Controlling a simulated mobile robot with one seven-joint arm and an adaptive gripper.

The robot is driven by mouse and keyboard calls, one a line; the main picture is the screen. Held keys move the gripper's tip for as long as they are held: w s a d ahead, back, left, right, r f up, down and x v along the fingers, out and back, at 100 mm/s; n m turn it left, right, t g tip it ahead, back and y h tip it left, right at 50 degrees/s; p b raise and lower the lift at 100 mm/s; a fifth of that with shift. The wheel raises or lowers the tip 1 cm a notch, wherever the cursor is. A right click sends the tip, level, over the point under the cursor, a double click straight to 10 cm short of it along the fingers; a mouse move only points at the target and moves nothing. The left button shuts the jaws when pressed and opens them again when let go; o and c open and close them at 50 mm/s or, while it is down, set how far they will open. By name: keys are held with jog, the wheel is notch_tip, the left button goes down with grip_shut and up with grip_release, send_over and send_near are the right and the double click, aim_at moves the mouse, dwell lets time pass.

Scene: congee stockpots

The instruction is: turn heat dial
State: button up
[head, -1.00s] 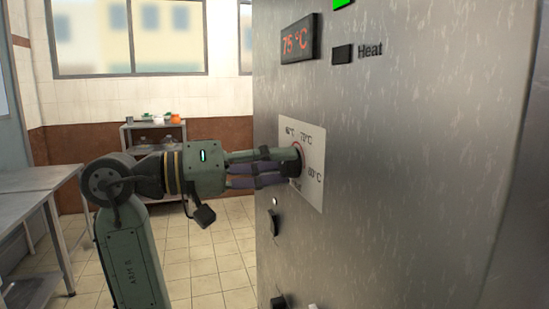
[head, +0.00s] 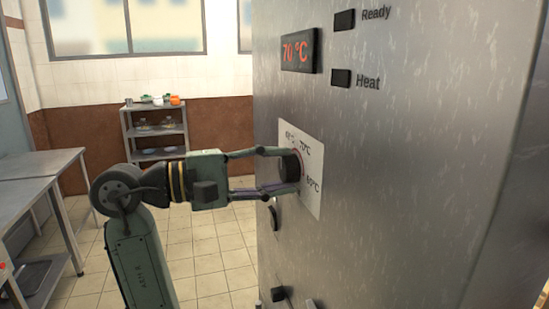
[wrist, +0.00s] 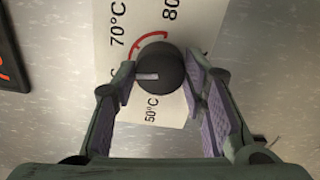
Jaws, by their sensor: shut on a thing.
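The dark round heat dial (head: 290,165) sits on a white scale plate (head: 313,204) on the steel cabinet front. My gripper (head: 289,168) is shut on the dial, one finger on each side. In the wrist view the dial (wrist: 160,70) lies between the purple finger pads of my gripper (wrist: 159,68). Its pale pointer mark points left there, between the 70°C and 50°C labels; the label in between is hidden by a finger. The temperature display (head: 300,51) reads 70 °C in red. The Ready lamp (head: 345,19) and the Heat lamp (head: 341,78) are dark.
Switches (head: 278,294) sit low on the cabinet front, below the dial. A steel table (head: 35,185) stands at the left. A shelf unit (head: 158,107) with small items stands against the back wall. The tiled floor (head: 200,265) between them is open.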

jog(key=shift+n+p, duration=1)
jog(key=shift+n, duration=0.9)
jog(key=o, duration=1.2)
jog(key=v, duration=1.2)
